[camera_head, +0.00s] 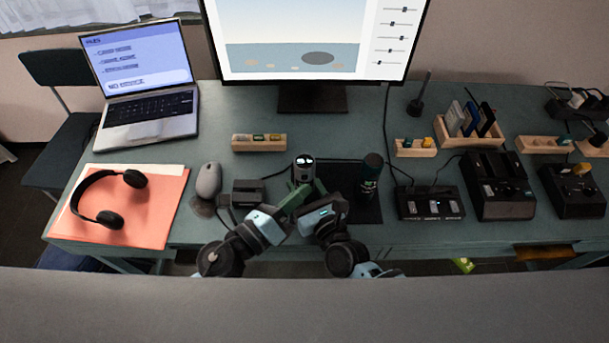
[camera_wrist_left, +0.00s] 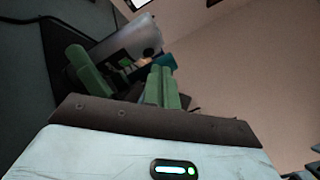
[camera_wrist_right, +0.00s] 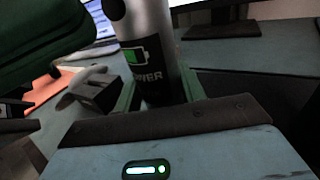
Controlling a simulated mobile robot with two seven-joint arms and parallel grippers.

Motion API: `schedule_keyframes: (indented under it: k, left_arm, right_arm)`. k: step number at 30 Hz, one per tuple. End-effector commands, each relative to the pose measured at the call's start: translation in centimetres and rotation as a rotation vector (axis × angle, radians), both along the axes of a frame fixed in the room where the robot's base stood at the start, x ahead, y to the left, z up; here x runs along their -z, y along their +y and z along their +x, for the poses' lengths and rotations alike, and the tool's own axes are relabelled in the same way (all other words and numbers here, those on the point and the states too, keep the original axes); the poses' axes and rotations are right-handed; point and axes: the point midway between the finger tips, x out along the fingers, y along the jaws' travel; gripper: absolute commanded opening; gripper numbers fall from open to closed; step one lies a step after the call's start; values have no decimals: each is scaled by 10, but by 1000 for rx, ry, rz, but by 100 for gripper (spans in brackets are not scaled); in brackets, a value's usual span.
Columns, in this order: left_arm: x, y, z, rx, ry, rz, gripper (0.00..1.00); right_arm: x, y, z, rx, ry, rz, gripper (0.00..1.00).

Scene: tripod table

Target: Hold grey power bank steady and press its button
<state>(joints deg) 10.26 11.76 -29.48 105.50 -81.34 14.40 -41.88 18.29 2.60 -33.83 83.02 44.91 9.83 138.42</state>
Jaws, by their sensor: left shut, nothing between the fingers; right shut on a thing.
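The grey power bank (camera_head: 303,168) is a silver cylinder with a dark lower part, near the front middle of the table. In the right wrist view it (camera_wrist_right: 150,35) bears a green battery icon and the word POWER. My right gripper (camera_head: 318,188) is shut on it, with one green finger on each side. My left gripper (camera_head: 296,198) is shut and empty, close beside the power bank on its left. In the left wrist view the left fingertips (camera_wrist_left: 160,75) are together, near the silver body (camera_wrist_left: 128,43), which shows a dark round spot. I cannot tell whether they touch.
A dark cylinder (camera_head: 371,178) stands just right on a dark mat (camera_head: 367,212). A black box (camera_head: 248,192) and grey mouse (camera_head: 208,180) are left. Black charging stations (camera_head: 430,203) stand right. A wooden holder (camera_head: 258,142) and monitor (camera_head: 313,95) are behind.

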Motion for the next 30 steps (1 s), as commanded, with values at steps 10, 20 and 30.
schedule_keyframes:
  k: [10, 20, 30]
  left_arm:
    - [1, 0, -7, 1, 1, 0, 0]
    - [1, 0, -36, 2, 2, 0, 0]
    - [0, 0, -50, 1, 0, 1, 0]
  right_arm:
    - [1, 0, 0, -1, 1, 0, 5]
    - [1, 0, 0, 0, 1, 0, 5]
    - [1, 0, 0, -1, 1, 0, 5]
